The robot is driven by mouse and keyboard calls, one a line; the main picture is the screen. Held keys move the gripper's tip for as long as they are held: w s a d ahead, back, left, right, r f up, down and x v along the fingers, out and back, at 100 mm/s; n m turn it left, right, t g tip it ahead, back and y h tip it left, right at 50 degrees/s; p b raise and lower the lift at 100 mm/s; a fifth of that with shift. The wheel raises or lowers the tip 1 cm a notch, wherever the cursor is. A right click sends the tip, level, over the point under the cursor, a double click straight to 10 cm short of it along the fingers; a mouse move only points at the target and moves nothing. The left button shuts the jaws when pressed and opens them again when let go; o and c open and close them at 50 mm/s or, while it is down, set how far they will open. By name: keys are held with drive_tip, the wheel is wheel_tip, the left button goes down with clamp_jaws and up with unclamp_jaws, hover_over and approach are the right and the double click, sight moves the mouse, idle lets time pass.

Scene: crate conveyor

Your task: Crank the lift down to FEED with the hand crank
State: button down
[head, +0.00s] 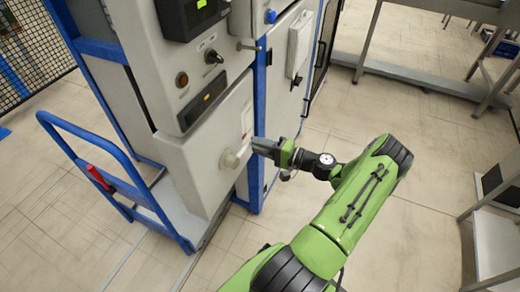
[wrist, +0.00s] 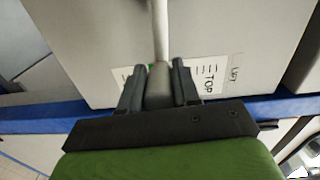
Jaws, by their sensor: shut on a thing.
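The hand crank's round pale hub (head: 231,159) sits on the light grey box of the cabinet in the head view. In the wrist view a pale crank arm (wrist: 160,32) runs up from a grey grip (wrist: 159,86) that lies between the fingers of my gripper (wrist: 159,90). My gripper is shut on this grip. In the head view my gripper (head: 262,147) is at the right of the hub, close to the cabinet face. A white label (wrist: 218,76) reading LIFT and TOP is behind the fingers. A small green mark shows beside the grip. The word FEED is not visible.
The control panel (head: 188,88) with a dark switch and an amber lamp is above the crank. A blue trolley frame (head: 115,165) with a red grip stands at the left. Metal stands are at the right. The floor between is clear.

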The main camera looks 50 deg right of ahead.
drive_tip(key=shift+d+r, duration=0.1)
drive_tip(key=shift+r, duration=0.45)
drive_tip(key=c, duration=0.8)
unclamp_jaws()
drive_tip(key=p+v, duration=0.2)
drive_tip(key=v, duration=1.3)
drive_tip(key=shift+s+f, duration=0.1)
drive_tip(key=shift+s, duration=0.3)
